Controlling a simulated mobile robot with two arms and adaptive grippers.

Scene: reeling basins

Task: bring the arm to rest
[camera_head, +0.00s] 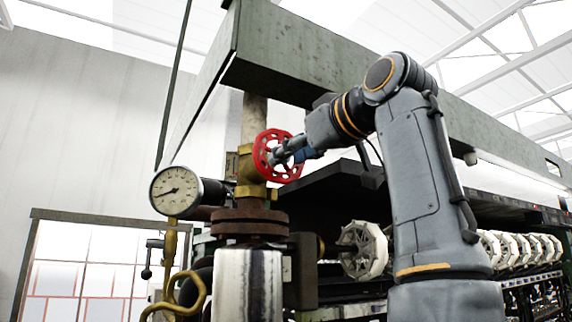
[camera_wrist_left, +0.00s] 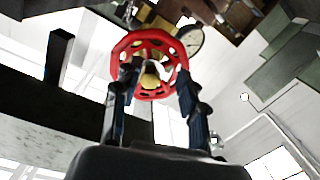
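A red handwheel (camera_head: 262,153) sits on a brass valve at the side of a vertical pipe. My left gripper (camera_head: 281,153) is right at the wheel's face, its fingertips overlapping the wheel in the head view. In the left wrist view the wheel (camera_wrist_left: 148,37) lies straight ahead, with its hub between the two spread fingers (camera_wrist_left: 156,72). The fingers are apart, one toward each side of the rim. Whether they touch the rim I cannot tell. My right gripper is not in view.
A round pressure gauge (camera_head: 176,191) stands left of the valve, also visible in the left wrist view (camera_wrist_left: 190,40). A green beam (camera_head: 300,62) runs above my arm. White reels (camera_head: 364,250) and a dark machine frame are behind it. A curved brass pipe (camera_head: 188,292) is below the gauge.

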